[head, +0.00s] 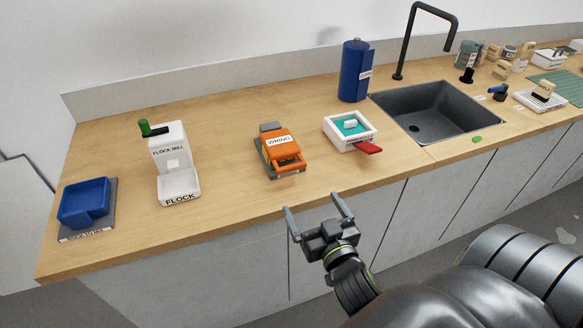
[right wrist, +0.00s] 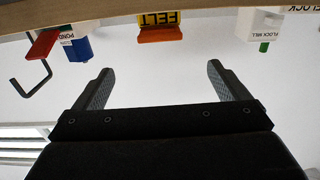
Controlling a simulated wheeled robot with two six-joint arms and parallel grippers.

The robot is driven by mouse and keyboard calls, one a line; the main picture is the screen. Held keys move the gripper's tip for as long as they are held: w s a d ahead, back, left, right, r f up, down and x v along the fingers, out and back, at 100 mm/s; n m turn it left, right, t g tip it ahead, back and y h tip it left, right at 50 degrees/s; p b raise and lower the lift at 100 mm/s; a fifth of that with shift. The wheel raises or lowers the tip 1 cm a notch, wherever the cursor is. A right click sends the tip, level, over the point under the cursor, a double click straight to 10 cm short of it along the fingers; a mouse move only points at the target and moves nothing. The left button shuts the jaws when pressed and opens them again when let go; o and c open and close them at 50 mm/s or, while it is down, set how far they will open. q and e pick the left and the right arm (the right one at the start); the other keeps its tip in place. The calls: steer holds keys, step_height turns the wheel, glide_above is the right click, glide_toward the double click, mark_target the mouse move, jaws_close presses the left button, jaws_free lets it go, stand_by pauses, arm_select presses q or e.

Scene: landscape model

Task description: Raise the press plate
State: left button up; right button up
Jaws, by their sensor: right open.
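An orange press labelled WRING (head: 279,141) sits on a grey base in the middle of the counter in the head view. Its orange top lies over the base, with an orange bar at its front; no clear gap shows beneath. In the right wrist view an orange block (right wrist: 160,34) with a yellow label shows beyond the fingers. My right gripper (head: 312,202) is open and empty, in front of the counter edge and apart from the press. Its spread fingers (right wrist: 160,68) also show in the right wrist view. My left gripper is not in view.
A white box with teal inside (head: 340,138) and a red handle (head: 368,148) stands right of the press. A white flock mill (head: 171,153) and blue tray (head: 84,203) stand left. A blue cylinder (head: 350,75) and sink (head: 430,112) lie behind. Bare counter (head: 228,160) separates mill and press.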

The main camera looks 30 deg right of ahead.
mark_target(292, 169)
steer(key=p+x, duration=0.1)
steer(key=x, duration=1.3)
steer(key=shift+w, duration=0.1)
steer(key=c, duration=1.4)
steer(key=shift+g+y, duration=0.3)
steer(key=shift+g, duration=0.3)
steer(key=r+p, duration=0.2)
steer(key=p, duration=0.2)
steer(key=r+p, duration=0.2)
steer(key=p, duration=0.1)
steer(key=shift+w+r+p, duration=0.1)
steer(key=shift+w+p, duration=0.1)
steer(key=shift+p, duration=0.2)
steer(key=shift+w+r+p, duration=0.1)
steer(key=shift+r+p, duration=0.25)
steer(key=shift+w+d+r+p, duration=0.2)
steer(key=shift+w+r+p, duration=0.55)
steer(key=shift+r, duration=0.6)
steer(key=shift+w+d+r+p, duration=0.2)
steer(key=shift+w+r+p, duration=0.4)
steer(key=shift+w+r, duration=0.6)
steer(key=shift+w+d+r+p, duration=0.25)
steer(key=shift+w+r+p, duration=0.4)
steer(key=shift+r, duration=0.9)
